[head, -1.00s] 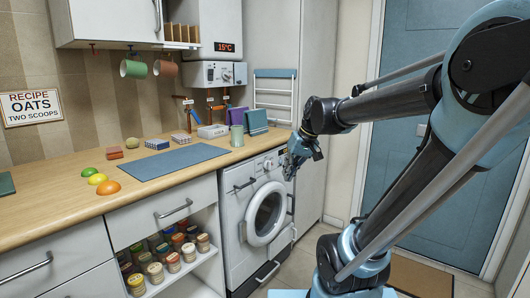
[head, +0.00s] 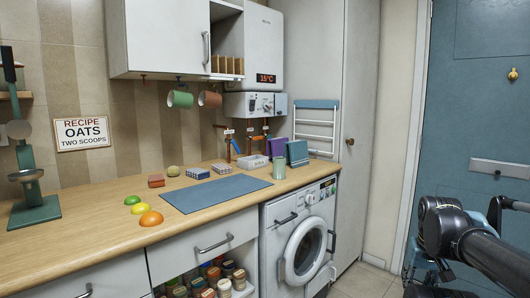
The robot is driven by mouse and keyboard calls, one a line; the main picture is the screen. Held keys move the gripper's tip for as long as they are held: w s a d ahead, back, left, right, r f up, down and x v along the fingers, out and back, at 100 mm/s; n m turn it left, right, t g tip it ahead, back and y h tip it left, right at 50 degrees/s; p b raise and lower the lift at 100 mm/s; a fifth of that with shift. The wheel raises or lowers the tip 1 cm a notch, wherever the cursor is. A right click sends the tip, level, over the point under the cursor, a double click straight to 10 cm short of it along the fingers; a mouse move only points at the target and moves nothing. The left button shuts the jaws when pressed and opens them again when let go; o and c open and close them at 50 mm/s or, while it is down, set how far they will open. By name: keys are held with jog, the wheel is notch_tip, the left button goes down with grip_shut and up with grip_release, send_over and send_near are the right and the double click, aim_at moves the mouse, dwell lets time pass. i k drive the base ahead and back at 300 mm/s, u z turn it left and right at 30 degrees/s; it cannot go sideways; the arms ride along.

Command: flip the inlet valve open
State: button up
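Under the white boiler, a row of small pipes and valves (head: 250,138) runs along the tiled wall behind the worktop. They carry orange-red and blue parts and small white tags. The tags are too small to read, so I cannot tell which one is the inlet valve or how its lever stands. My gripper (head: 413,264) appears to be at the lower right, below my dark wrist and in front of the blue door, far from the valves. Its fingers are too small and partly hidden to tell whether they are open. I see nothing held.
A washing machine (head: 305,240) stands below. A towel rail (head: 317,128) hangs right of the valves.

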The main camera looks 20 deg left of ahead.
aim_at(234, 144)
jog(key=z, duration=0.7)
jog(key=k, duration=1.65)
jog(key=u, duration=1.1)
jog(key=i, duration=0.75)
